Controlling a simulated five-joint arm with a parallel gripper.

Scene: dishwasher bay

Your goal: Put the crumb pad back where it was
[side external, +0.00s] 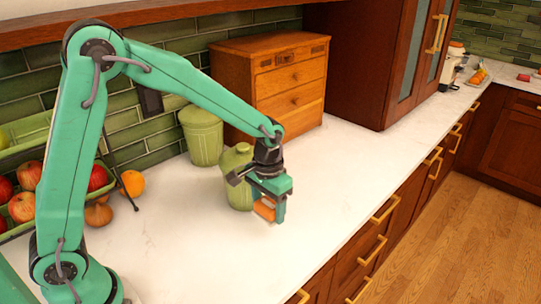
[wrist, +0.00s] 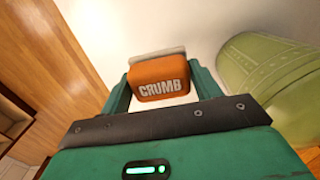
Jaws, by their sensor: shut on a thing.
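The crumb pad (wrist: 159,79) is an orange block with a pale strip along one side and the word CRUMB on its face. It also shows as a small orange patch in the side external view (side external: 264,210). My gripper (side external: 268,212) is shut on it, with one teal finger on each side in the wrist view (wrist: 160,85). The pad is low over the white counter, in front of a green jar; I cannot tell whether it touches the counter.
The green jar (side external: 236,172) stands close behind my gripper. A green canister (side external: 202,136) and a wooden drawer box (side external: 268,80) stand at the back. Fruit in a green rack (side external: 20,155) is at the left. The counter (side external: 340,170) is clear to the right, up to its front edge.

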